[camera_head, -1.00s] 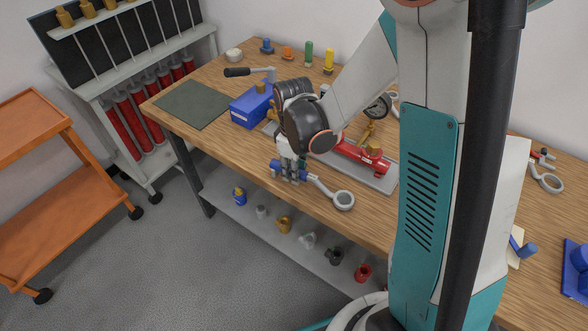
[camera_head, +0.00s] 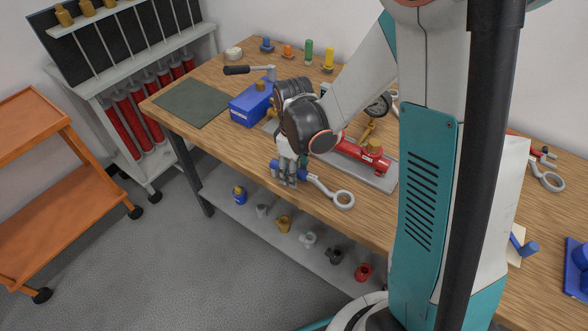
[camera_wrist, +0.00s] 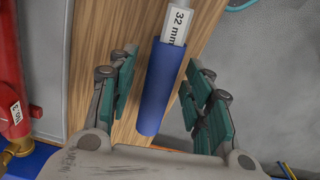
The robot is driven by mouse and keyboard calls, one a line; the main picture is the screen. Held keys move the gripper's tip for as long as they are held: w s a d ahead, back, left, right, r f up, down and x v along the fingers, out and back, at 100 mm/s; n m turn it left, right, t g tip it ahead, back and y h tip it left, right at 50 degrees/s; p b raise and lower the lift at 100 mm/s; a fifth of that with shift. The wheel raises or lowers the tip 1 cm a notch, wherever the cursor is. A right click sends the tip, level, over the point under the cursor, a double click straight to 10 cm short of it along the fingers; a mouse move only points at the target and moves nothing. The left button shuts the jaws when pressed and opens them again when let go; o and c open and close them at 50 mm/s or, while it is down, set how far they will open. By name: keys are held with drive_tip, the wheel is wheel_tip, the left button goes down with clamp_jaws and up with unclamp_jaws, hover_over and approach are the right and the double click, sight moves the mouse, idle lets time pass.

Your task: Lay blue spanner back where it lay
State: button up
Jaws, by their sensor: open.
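The blue spanner has a blue handle (camera_wrist: 159,90) and a grey shaft with a "32 mm" label in the wrist view. In the head view its grey ring end (camera_head: 344,199) lies to the right, near the bench's front edge. My gripper (camera_head: 285,180) is over the blue handle. In the wrist view my gripper (camera_wrist: 160,95) is open, with one teal-padded finger on each side of the handle and a gap on both sides. The spanner appears to lie on the wooden bench (camera_wrist: 205,25), its handle end close to the front edge.
A red valve pipe (camera_head: 360,158) on a grey plate lies behind my gripper. A blue box (camera_head: 250,106) and a dark green mat (camera_head: 193,104) are to the left. A lower shelf (camera_head: 270,230) holds several small fittings. An orange cart (camera_head: 75,190) stands far left.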

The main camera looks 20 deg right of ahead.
wheel_tip(320, 180, up, 12)
drive_tip(key=s+d+r+m+t, duration=0.1)
drive_tip(key=s+r+m+t, duration=0.6)
drive_tip(key=s, duration=0.6)
drive_tip(key=shift+s+d+r+m, duration=0.4)
drive_tip(key=shift+r+m, duration=0.4)
drive_tip(key=shift+m, duration=0.1)
